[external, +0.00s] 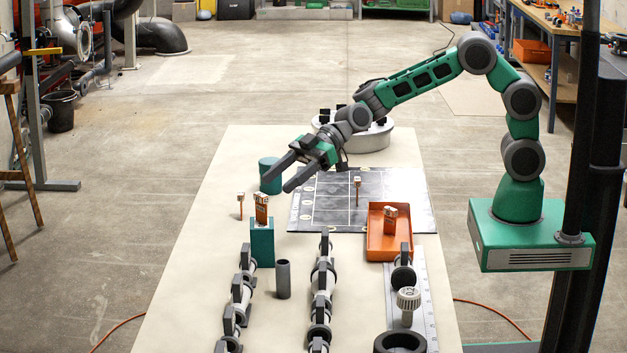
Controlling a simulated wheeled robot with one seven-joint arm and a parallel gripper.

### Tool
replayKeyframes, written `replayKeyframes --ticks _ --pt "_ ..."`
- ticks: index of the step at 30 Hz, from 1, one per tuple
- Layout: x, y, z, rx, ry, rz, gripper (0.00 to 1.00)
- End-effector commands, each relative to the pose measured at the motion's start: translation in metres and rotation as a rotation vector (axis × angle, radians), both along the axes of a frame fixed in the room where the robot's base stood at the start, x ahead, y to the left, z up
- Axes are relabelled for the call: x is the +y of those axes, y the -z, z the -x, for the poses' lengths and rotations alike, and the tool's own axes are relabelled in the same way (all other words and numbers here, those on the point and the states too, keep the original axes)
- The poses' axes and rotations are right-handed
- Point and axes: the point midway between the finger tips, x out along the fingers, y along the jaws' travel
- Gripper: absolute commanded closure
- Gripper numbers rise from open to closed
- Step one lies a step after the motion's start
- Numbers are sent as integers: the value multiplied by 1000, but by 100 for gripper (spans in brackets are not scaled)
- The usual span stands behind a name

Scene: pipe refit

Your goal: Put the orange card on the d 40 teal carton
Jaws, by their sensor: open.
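A teal carton (262,246) stands upright on the near left part of the table. A small orange card (262,213) with a pale top stands upright at the carton's top; it looks to rest on it or in its opening, but I cannot tell which. A similar orange card (390,226) stands in the orange tray (375,252) to the right. My gripper (278,184) is open with nothing between its fingers. It is above the table, behind and above the carton, apart from both cards. Its fingers point left and down, near a teal cylinder. The d 40 mark is not readable.
The teal cylinder (270,182) stands behind the carton. A dark gridded board (335,205) lies mid-table with a small tagged stand (357,190). A grey tube (283,279) stands beside the carton. Rows of pipe fittings (322,275) fill the near end.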

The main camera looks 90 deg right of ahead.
Motion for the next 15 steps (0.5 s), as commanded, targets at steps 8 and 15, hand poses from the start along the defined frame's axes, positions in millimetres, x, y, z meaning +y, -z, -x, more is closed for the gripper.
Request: replayKeyframes --ticks 8,15 --pt "-15 -9 17 10 3 10 43" --pt "-81 17 141 415 265 262 43"
